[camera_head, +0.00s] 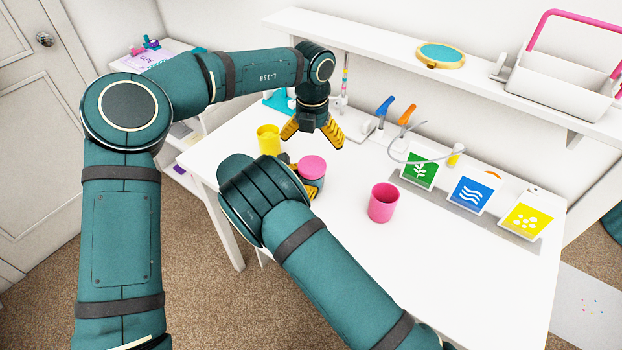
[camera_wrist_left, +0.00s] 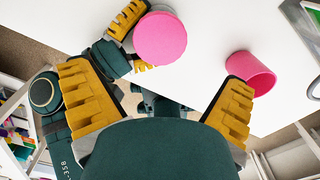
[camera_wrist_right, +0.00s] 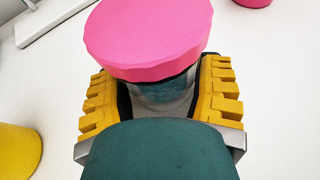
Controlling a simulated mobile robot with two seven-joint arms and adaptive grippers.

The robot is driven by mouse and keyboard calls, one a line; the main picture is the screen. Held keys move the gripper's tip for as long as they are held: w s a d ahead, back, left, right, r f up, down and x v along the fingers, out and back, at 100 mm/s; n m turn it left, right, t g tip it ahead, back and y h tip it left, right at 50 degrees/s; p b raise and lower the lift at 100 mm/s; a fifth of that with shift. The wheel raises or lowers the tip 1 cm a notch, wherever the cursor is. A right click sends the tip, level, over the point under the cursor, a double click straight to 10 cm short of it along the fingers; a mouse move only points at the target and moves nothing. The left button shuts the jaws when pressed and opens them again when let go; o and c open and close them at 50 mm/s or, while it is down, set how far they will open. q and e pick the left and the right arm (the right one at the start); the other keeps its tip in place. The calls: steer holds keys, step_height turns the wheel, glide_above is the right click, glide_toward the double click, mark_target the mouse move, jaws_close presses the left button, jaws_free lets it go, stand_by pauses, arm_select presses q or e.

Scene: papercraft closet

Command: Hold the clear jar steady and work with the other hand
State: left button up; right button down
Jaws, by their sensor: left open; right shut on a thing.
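The clear jar (camera_wrist_right: 168,92) with a pink lid (camera_head: 312,167) stands on the white table. My right gripper (camera_wrist_right: 165,100) is shut around the jar's body, below the lid. The pink lid also shows in the left wrist view (camera_wrist_left: 160,38), where it sits on top of the jar. Most of the jar's body is hidden by the lid and my right gripper. My left gripper (camera_head: 314,136) is open and empty, pointing down above the table, behind the jar in the head view.
A yellow cup (camera_head: 268,140) stands left of the jar and a pink cup (camera_head: 383,203) right of it. Green, blue and yellow picture cards (camera_head: 473,194) line the table's back right. A shelf (camera_head: 380,50) runs above, holding a white caddy (camera_head: 560,85).

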mark_target(312, 164)
arm_select(q)
steer(key=shift+f, duration=4)
steer(key=c, duration=1.3)
steer(key=m, duration=1.1)
steer(key=o, duration=1.2)
steer(key=shift+o, duration=0.2)
